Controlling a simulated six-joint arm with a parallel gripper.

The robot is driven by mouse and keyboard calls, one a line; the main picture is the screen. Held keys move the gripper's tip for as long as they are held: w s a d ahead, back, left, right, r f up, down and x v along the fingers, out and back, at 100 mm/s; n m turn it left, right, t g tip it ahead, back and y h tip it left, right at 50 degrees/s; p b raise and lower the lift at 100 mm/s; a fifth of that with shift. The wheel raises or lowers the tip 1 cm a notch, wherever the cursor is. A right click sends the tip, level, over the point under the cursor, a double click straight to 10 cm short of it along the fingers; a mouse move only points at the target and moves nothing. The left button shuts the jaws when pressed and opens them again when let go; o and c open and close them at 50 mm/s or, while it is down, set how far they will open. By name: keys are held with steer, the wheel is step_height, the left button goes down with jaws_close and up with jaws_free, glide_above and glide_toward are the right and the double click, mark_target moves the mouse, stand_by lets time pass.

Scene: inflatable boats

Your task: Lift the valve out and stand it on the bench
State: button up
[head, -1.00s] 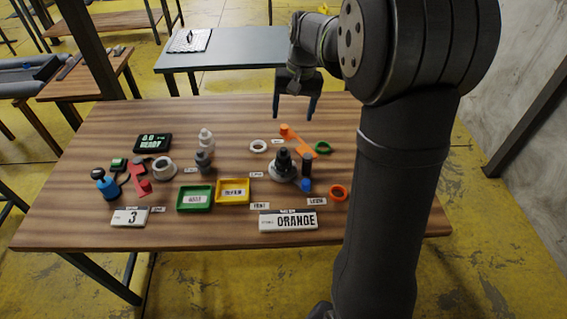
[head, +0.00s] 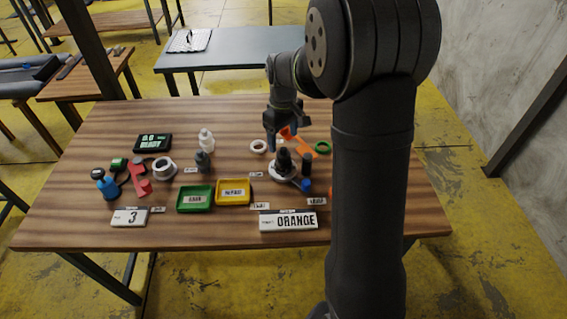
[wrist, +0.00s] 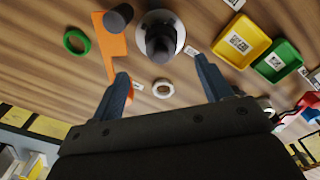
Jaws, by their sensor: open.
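The valve (head: 284,158) appears to be the dark stepped part standing upright in a pale round seat (head: 275,173) on the bench (head: 120,225). In the wrist view the dark valve (wrist: 160,40) sits inside the pale seat (wrist: 179,22), at the top middle. My gripper (head: 286,140) is open and empty, behind the valve in the head view. In the wrist view the gripper's fingertips (wrist: 162,68) are spread wide, apart from the valve. The contact between valve and seat is hidden.
An orange flat tool (head: 290,134) and a dark cylinder (head: 307,163) are close right of the valve. A white ring (head: 258,146) and green ring (head: 323,147) lie nearby. Yellow (head: 246,200) and green (head: 181,208) trays stand front left. The bench's back left is fairly clear.

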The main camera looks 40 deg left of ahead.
mark_target(284, 149)
step_height(284, 149, down, 8)
steer(key=shift+s+d+r, duration=0.1)
steer(key=shift+d, duration=0.05)
stand_by(0.3)
steer(key=c, duration=1.1)
steer(key=shift+r, duration=0.1)
